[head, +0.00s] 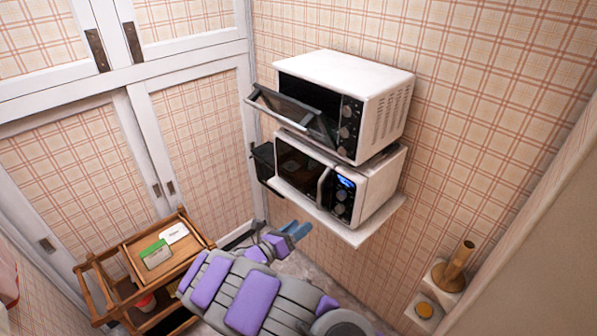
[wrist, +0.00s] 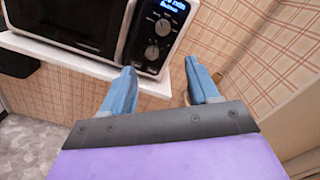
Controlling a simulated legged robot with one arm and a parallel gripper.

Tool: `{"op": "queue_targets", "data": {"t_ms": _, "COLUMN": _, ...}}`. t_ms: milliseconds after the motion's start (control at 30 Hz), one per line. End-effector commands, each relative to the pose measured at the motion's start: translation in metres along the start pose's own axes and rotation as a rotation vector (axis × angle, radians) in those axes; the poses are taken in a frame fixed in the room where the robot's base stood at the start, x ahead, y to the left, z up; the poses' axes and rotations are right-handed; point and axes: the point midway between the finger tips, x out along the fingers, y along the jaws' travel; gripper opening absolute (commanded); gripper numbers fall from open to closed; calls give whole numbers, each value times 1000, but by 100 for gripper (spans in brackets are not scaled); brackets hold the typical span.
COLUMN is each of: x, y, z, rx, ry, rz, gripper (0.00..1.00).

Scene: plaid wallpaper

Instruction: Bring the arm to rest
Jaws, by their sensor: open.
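My arm, grey with purple pads, reaches up from the bottom of the head view. My gripper (head: 291,233) is at its end, with blue fingers, just below and left of the shelf (head: 359,234) that carries two microwaves. In the wrist view, the two blue fingers of my gripper (wrist: 163,92) stand apart with nothing between them. The lower microwave (head: 372,190) has a lit blue display and looks shut. The upper microwave (head: 373,95) has its door (head: 294,112) hanging open.
A wooden cart (head: 133,258) with a green-and-white box (head: 156,254) stands at the left. A brass vase-like object (head: 456,266) is on a small ledge at the right. A dark box (head: 263,162) hangs left of the lower microwave. Sliding doors line the left wall.

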Motion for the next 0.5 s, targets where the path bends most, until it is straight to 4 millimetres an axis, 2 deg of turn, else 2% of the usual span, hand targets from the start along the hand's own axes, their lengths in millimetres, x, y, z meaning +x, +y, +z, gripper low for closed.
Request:
{"op": "queue_targets", "data": {"t_ms": 133, "x": 5, "y": -6, "z": 1, "rx": 14, "ry": 9, "rz": -14, "gripper": 60}}
{"op": "queue_targets", "data": {"t_ms": 233, "x": 20, "y": -28, "z": 3, "rx": 68, "ry": 42, "rz": -66, "gripper": 60}}
{"op": "queue_targets", "data": {"t_ms": 367, "x": 50, "y": -82, "z": 0, "rx": 196, "ry": 123, "rz": -189, "gripper": 60}}
{"op": "queue_targets", "data": {"t_ms": 500, "x": 74, "y": -148, "z": -12, "rx": 369, "ry": 227, "rz": -342, "gripper": 60}}
